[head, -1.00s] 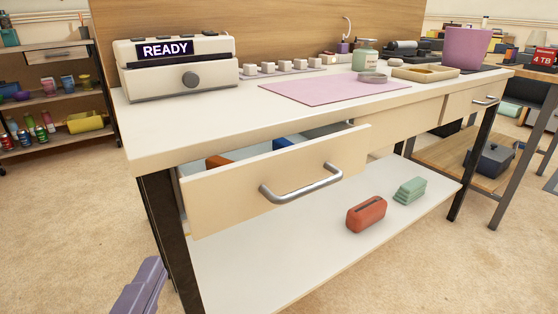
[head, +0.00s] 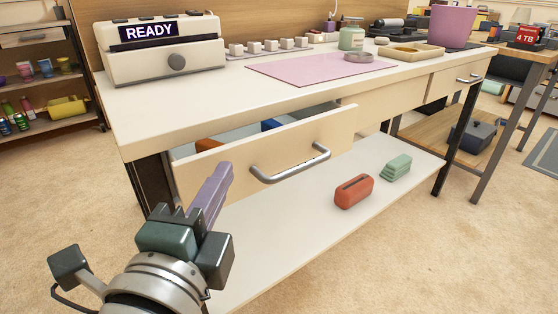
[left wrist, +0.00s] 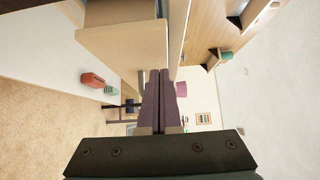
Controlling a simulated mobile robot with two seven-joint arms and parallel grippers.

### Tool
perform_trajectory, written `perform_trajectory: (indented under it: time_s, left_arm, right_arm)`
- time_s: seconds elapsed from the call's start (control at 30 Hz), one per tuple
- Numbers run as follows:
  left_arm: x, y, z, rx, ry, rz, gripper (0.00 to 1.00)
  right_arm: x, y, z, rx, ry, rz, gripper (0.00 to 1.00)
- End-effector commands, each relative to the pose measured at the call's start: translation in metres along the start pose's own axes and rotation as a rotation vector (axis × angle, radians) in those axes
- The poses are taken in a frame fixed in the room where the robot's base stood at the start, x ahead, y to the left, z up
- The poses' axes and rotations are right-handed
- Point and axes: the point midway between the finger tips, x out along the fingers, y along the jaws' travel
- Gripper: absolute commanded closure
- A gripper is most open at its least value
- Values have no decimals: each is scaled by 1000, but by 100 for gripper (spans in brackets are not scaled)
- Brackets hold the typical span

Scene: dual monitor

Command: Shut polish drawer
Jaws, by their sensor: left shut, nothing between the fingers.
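The polish drawer (head: 225,165) is a pale wooden drawer under the left part of the white workbench. It stands pulled out, with a silver bar handle (head: 290,165) on its front. An orange item (head: 208,144) and a blue item (head: 271,125) show inside. My left gripper (head: 222,172) has purple fingers, shut and empty, in front of the drawer's left part in the head view; I cannot tell whether it touches. In the left wrist view the shut fingers (left wrist: 160,78) point past the pale drawer front (left wrist: 122,50). My right gripper is not in view.
The workbench top (head: 190,92) carries a READY machine (head: 160,45), a pink mat (head: 320,68) and a green jar (head: 351,36). A red holder (head: 354,191) and green stack (head: 397,167) sit on the lower shelf. A dark table leg (head: 150,185) stands left of the drawer.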

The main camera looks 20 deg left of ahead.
Motion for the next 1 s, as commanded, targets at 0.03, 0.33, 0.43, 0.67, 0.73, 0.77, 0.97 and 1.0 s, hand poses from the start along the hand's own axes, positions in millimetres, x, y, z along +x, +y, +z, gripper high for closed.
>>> perform_trajectory:
  time_s: [0.03,0.33,0.43,0.67,0.73,0.77,0.97,1.0]
  left_arm:
    - [4,0,4,0,1,0,100]
    - [11,0,11,-2,1,0,100]
    - [11,0,11,-1,1,0,100]
    - [23,2,23,3,-1,-2,100]
    - [32,3,32,4,-1,-1,100]
    - [35,2,36,3,-2,-2,100]
    - [45,0,46,-1,-2,-2,100]
    - [45,0,46,-1,-3,-2,100]
  right_arm:
    - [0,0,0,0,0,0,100]
    - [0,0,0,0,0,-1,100]
    - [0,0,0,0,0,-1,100]
    - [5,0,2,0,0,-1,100]
    - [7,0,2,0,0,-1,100]
    - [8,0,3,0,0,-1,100]
    - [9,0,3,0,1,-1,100]
    - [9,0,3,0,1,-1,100]
